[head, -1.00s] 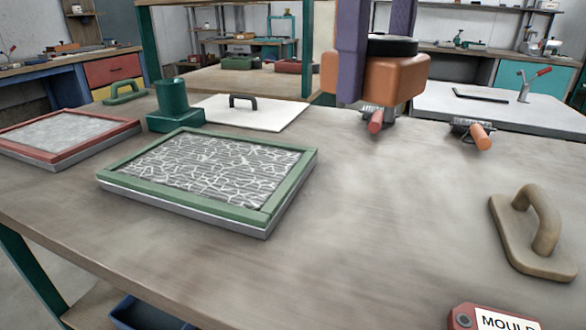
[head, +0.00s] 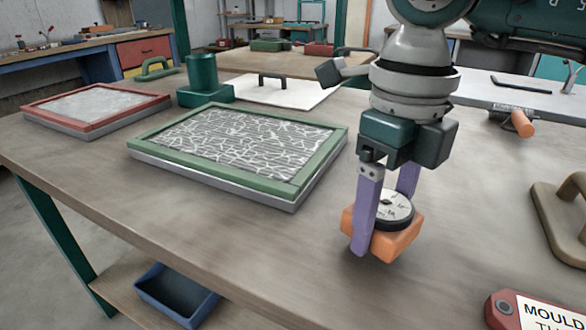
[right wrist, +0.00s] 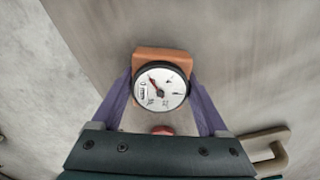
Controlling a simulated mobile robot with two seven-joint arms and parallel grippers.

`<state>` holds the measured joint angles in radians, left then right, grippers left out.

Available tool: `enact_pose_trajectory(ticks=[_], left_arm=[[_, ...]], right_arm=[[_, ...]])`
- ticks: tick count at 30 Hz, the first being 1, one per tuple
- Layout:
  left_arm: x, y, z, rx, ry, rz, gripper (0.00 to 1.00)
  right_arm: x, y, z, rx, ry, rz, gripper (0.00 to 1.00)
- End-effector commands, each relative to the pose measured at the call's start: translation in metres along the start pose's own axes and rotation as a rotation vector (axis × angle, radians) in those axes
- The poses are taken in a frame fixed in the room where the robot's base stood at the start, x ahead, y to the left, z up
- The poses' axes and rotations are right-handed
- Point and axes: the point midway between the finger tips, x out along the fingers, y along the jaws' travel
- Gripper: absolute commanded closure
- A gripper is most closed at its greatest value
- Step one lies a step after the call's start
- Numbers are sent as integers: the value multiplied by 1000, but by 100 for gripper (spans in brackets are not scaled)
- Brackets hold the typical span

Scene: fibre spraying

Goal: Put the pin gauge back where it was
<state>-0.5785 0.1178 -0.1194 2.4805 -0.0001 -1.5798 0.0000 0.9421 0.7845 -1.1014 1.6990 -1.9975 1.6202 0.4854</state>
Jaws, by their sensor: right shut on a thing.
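The pin gauge (head: 384,240) is an orange block with a round white dial in a black rim. My right gripper (head: 384,212) is shut on it, with one purple finger on each side. The gauge is upright over the front middle of the bench, right of the green-framed panel; I cannot tell whether its underside touches the bench. In the right wrist view the gauge (right wrist: 162,61) sits between the fingertips with its dial facing the camera. My left gripper is not in view.
The green-framed panel (head: 318,166) with white fibres lies left of the gauge. A red-framed panel (head: 60,108) lies farther left. A beige float (head: 562,220) and a red mould tag (head: 505,310) lie at right. Bare bench surrounds the gauge.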

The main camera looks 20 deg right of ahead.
Motion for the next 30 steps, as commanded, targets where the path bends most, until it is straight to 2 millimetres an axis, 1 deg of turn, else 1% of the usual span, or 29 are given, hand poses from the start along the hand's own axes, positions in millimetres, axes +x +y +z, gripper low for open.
enact_pose_trajectory(ticks=[2, 8, 12, 13, 18, 19, 26, 28, 30], left_arm=[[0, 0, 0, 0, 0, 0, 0], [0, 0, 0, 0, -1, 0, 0], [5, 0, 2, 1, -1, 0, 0], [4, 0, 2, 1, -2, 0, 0], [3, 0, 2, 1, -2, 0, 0], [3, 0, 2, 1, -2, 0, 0], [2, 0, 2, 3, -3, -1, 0], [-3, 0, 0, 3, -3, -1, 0], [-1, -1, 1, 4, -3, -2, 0]], right_arm=[[4, 0, 0, 0, -1, -1, 100], [3, 0, 0, -1, -2, -1, 100], [8, 0, 0, -1, -1, -1, 100], [7, 0, 0, -1, -1, -1, 21], [6, 0, 0, -1, 0, 0, 2], [6, 0, 0, -1, 0, 0, 0], [5, 0, 0, -1, 0, 0, 0], [0, 0, 0, -1, -1, 0, 0], [-7, 0, 1, -1, -4, 0, 0]])
